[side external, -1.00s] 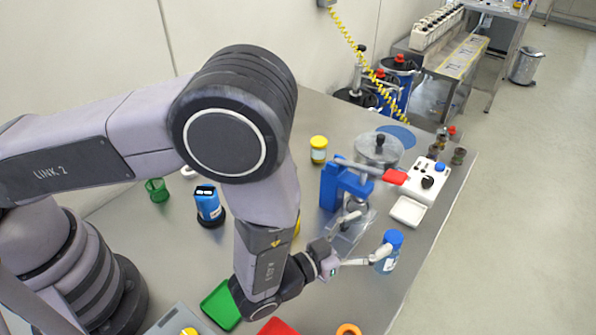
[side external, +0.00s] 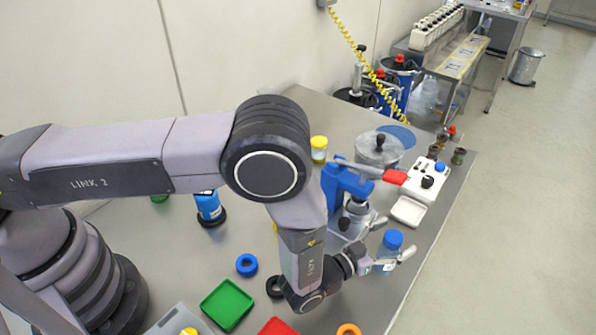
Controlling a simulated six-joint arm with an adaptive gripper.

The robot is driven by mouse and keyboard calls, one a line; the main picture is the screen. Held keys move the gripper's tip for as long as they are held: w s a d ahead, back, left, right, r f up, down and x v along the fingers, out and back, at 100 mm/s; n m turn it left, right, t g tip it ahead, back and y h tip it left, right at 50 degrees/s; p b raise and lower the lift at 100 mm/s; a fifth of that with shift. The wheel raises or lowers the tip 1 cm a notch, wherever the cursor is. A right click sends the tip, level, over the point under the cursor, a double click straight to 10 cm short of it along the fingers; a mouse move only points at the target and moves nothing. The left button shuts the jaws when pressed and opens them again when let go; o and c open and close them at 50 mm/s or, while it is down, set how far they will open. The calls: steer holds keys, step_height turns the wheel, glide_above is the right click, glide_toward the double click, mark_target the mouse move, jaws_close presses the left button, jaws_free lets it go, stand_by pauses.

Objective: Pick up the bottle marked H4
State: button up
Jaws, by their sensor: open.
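A clear blue bottle with a blue cap (side external: 393,239) stands upright near the right edge of the steel table. I cannot read any marking on it, so I cannot tell if it is the one marked H4. My gripper (side external: 391,238) is open. One finger shows on the far side of the bottle and the other on its near side, partly across its body. I cannot tell whether either finger touches it.
A blue press with a red handle (side external: 394,177) stands just behind the bottle. Near it are a white tray (side external: 408,211), a white control box (side external: 428,181) and a lidded metal pot (side external: 380,148). A green tray (side external: 227,305), red tray (side external: 277,327) and orange ring (side external: 348,330) lie in front.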

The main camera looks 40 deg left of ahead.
jaws_close()
stand_by(0.5)
